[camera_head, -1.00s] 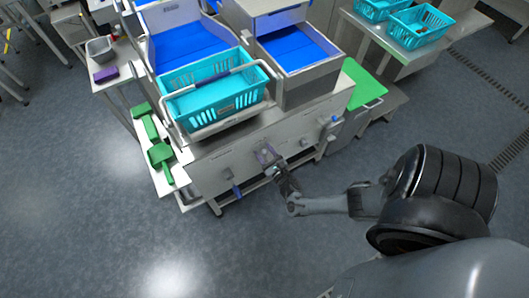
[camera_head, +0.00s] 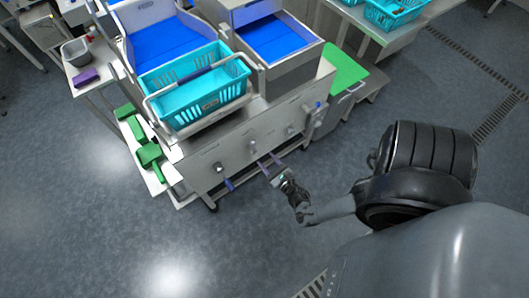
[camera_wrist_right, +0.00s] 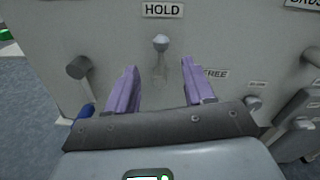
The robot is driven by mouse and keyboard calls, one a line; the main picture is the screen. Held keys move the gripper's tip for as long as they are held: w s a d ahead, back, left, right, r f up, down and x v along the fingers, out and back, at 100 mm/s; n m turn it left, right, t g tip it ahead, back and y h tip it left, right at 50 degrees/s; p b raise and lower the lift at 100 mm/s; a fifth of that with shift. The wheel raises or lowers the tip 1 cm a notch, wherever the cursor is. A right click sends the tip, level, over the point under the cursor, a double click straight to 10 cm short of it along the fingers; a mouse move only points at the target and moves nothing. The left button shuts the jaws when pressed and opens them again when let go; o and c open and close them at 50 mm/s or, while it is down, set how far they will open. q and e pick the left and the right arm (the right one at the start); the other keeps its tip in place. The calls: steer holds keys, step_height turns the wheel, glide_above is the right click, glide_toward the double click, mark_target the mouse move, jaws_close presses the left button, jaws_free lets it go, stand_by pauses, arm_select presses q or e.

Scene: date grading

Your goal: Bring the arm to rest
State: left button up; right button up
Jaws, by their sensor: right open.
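My right gripper (camera_head: 269,165) is in front of the machine's grey front panel (camera_head: 232,142), with the arm reaching in from the right. A small lever with a round metal knob (camera_wrist_right: 160,43) stands on the panel beyond the fingers, under a "HOLD" label (camera_wrist_right: 162,10). The fingers look clear of the lever. My left gripper is not in view.
A teal basket (camera_head: 196,92) rests on the machine in front of a blue-lined tray (camera_head: 165,47). Green scoops (camera_head: 148,154) lie on a side shelf at the left. Other knobs (camera_wrist_right: 78,67) stick out of the panel. The floor (camera_head: 100,230) in front is clear.

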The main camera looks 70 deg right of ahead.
stand_by(0.4)
steer(key=w+a+r+m+g+y, duration=0.25)
steer(key=a+r+m, duration=0.35)
steer(key=a+m, duration=0.3)
steer(key=w+a+r+m+g+y, duration=0.2)
steer(key=a+r+m+g+y, duration=0.3)
steer(key=m, duration=0.5)
steer(key=s+a+r+m+g+y, duration=0.2)
steer(key=s+a+r+m+g, duration=0.3)
steer(key=s+r+m, duration=0.4)
step_height(320, 180, up, 32)
steer(key=w+a+m+p, duration=0.1)
steer(key=m+p, duration=0.1)
steer(key=p, duration=3)
steer(key=shift+r+t, duration=0.15)
steer(key=shift+t, duration=0.2)
